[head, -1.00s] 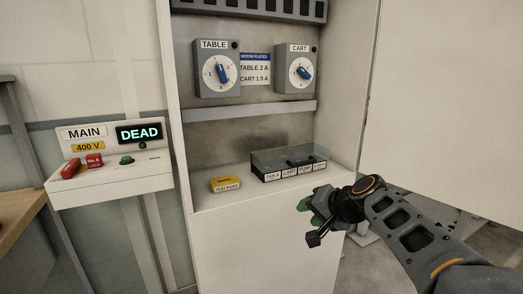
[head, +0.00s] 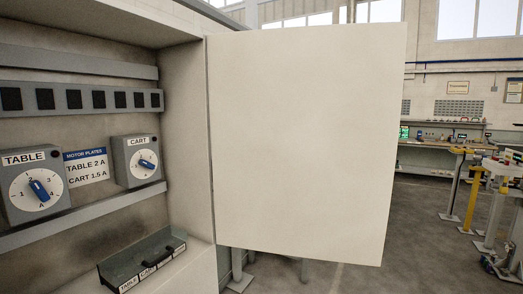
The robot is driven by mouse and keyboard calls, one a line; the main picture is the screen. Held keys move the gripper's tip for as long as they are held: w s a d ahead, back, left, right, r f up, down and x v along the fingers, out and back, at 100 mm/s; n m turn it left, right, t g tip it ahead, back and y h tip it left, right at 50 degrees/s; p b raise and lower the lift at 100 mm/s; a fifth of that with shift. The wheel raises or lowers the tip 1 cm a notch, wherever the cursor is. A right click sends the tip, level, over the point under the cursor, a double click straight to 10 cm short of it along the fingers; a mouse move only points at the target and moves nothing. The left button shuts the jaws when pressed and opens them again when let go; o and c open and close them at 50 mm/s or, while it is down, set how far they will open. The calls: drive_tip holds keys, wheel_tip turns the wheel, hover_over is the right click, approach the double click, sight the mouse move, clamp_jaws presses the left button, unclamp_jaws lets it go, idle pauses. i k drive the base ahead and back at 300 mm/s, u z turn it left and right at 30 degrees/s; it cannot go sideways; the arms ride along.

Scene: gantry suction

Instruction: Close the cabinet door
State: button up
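The cabinet (head: 188,152) stands open at the left of the head view. Its white door (head: 305,140) is swung out to the right of the cabinet opening, hinged on the opening's right edge. The whole broad face of the door shows, with no hand or tool on it. My gripper is outside this view, so its place relative to the door and its state are hidden.
Inside the cabinet are the TABLE dial (head: 36,188), the CART dial (head: 138,161), a motor plates label (head: 86,167) and a dark tray (head: 143,259) on the bottom shelf. Open floor (head: 420,240) lies right of the door. Yellow posts (head: 472,198) and benches stand farther right.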

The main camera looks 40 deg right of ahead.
sight(305, 120)
drive_tip(key=k, duration=1.65)
drive_tip(key=z, duration=1.9)
drive_tip(key=i, duration=4.85)
drive_tip(key=u, duration=4.25)
drive_tip(key=i, duration=0.45)
drive_tip(key=z, duration=0.05)
